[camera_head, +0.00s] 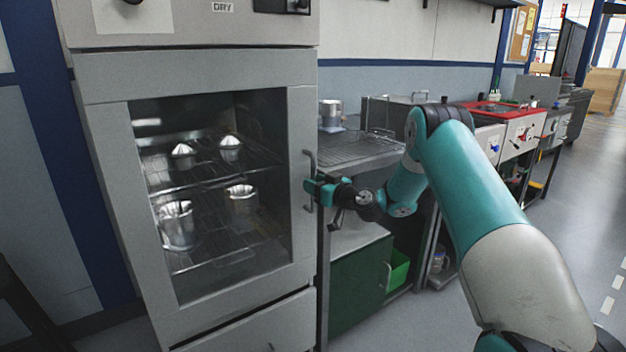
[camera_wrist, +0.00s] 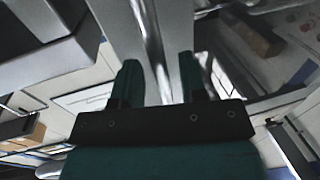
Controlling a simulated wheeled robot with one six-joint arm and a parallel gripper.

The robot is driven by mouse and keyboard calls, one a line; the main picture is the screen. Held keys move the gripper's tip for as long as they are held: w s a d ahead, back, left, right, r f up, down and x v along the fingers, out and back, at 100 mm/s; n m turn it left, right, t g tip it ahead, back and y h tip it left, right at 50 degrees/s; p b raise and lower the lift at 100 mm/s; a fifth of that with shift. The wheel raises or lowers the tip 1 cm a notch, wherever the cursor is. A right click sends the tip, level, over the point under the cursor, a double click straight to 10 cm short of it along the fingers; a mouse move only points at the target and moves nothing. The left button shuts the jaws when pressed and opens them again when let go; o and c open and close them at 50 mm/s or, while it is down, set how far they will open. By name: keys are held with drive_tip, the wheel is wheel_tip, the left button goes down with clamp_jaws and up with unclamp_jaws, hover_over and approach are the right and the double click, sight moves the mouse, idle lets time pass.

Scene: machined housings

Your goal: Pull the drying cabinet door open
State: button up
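The drying cabinet door (camera_head: 300,110) is a grey frame around a glass window and looks shut. Its vertical bar handle (camera_head: 307,160) is on the door's right side. My gripper (camera_head: 313,187) is at the lower half of the handle, reaching in from the right. In the wrist view, my gripper's two dark green fingers (camera_wrist: 160,72) stand apart, with the metal handle bar (camera_wrist: 152,35) running between them. Gaps seem to show beside the bar, so the fingers look open around it. Exact contact is hard to see.
Metal housings (camera_head: 240,203) sit on wire racks behind the glass. A drawer front (camera_head: 260,330) is below the door. A steel bench (camera_head: 355,152) with a green cabinet (camera_head: 358,285) stands close on the right. Open grey floor (camera_head: 420,325) lies in front.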

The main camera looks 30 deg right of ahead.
drive_tip(key=shift+w+a, duration=0.15)
drive_tip(key=shift+w, duration=0.45)
clamp_jaws()
drive_tip(key=shift+s, duration=0.1)
